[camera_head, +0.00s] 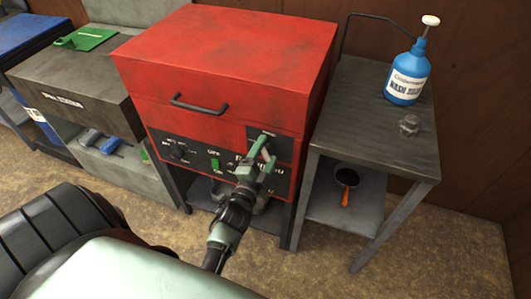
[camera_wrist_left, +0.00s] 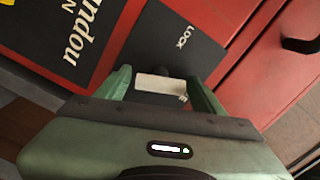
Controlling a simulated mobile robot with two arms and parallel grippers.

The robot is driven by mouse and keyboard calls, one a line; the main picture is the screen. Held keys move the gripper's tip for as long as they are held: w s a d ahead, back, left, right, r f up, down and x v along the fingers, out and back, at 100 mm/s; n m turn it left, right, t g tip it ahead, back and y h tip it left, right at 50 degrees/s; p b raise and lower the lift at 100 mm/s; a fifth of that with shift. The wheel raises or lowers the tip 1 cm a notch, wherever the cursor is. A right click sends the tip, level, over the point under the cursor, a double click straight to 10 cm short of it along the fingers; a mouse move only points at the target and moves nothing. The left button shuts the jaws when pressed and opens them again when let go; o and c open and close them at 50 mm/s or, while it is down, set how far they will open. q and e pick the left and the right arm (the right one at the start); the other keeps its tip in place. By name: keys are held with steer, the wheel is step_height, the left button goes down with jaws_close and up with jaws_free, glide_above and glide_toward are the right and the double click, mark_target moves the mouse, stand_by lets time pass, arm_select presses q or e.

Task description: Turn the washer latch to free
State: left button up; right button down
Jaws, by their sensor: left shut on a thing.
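The red washer (camera_head: 225,60) stands in the middle of the head view with its lid down. Its latch sits on a dark plate at the front right. In the left wrist view the plate (camera_wrist_left: 150,45) reads LOCK, and a second label is mostly hidden behind the fingers. My left gripper (camera_head: 262,150) is at the plate, its two green fingers shut on the light grey latch (camera_wrist_left: 160,84). The gripper hides part of the latch, and I cannot tell which label it points to. My right gripper is not in view.
A black lid handle (camera_head: 198,105) and a green switch (camera_head: 215,163) are on the washer front. To the right, a grey metal table (camera_head: 375,135) holds a blue soap bottle (camera_head: 407,75) and a small metal part (camera_head: 409,125). A grey bench (camera_head: 75,85) stands left.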

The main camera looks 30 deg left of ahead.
arm_select(q)
steer(key=shift+f+m+b, duration=0.1)
steer(key=shift+m+b, duration=0.35)
steer(key=shift+m, duration=1.75)
steer(key=o, duration=1.4)
steer(key=shift+c, duration=0.2)
